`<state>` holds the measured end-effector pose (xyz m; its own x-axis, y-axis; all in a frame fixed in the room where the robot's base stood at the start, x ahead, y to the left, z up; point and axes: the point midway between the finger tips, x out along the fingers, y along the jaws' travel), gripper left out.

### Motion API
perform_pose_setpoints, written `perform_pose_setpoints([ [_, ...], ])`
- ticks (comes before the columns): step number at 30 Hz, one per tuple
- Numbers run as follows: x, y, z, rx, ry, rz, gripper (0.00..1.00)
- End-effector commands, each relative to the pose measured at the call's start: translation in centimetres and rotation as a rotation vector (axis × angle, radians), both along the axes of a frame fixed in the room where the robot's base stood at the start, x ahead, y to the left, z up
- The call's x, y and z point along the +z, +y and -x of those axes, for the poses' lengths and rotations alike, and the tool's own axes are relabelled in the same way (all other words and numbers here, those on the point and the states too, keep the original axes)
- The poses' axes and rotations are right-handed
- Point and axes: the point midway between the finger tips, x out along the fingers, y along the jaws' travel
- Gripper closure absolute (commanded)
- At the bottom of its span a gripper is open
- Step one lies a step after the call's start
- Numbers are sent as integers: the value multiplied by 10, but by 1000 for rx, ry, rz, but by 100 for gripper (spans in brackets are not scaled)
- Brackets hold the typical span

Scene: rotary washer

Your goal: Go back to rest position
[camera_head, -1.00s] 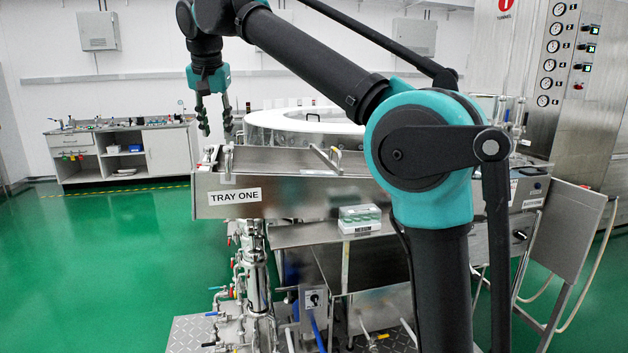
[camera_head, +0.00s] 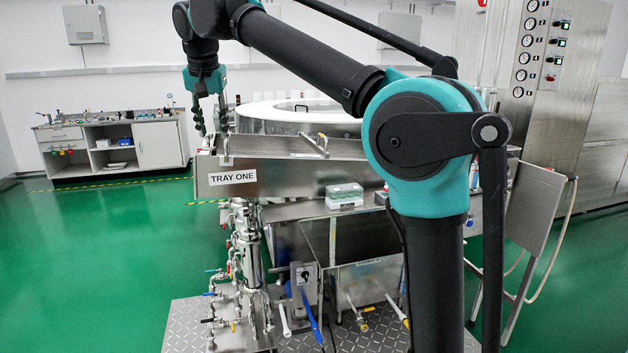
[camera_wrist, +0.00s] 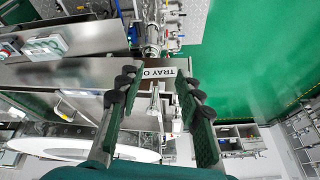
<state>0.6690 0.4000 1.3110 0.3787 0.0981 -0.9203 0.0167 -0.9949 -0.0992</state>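My gripper (camera_head: 209,115) hangs at the upper left in the head view, its fingers pointing down near the left end of the steel tray labelled TRAY ONE (camera_head: 290,178). In the wrist view my gripper (camera_wrist: 158,88) has its two dark fingers spread apart, with nothing held between them. I cannot tell the exact gap between the fingers and the tray edge.
The rotary washer's white ring (camera_head: 295,117) stands behind the tray. A clear box with green contents (camera_head: 344,194) sits at the tray's front. A lab bench (camera_head: 115,148) stands at the back left. Open green floor (camera_head: 110,260) lies to the left.

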Motion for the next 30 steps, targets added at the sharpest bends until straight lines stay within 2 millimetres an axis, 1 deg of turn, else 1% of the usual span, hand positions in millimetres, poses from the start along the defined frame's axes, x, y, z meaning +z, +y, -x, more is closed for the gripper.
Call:
perform_pose_setpoints([
  [1,-6,-7,-5,-4,0,2,64],
  [5,-23,-24,-16,-6,3,8,64],
  [8,-40,-43,-25,-7,6,13,64],
  [11,-62,-66,-35,-8,9,20,64],
  [14,-91,-97,-44,-12,12,27,64],
  [17,-131,-141,-50,-15,16,37,64],
  [18,-151,-162,-50,-17,18,40,64],
  [19,-165,-177,-49,-18,19,43,64],
  [20,-179,-193,-47,-18,20,45,64],
  [21,-199,-213,-44,-19,21,48,64],
  [23,-227,-242,-36,-19,23,54,64],
  [24,-246,-261,-29,-20,24,56,64],
  [26,-274,-289,-15,-19,25,62,64],
  [27,-293,-307,-5,-21,25,64,64],
  [29,-321,-332,14,-21,26,69,64],
  [30,-339,-348,28,-21,26,72,64],
])
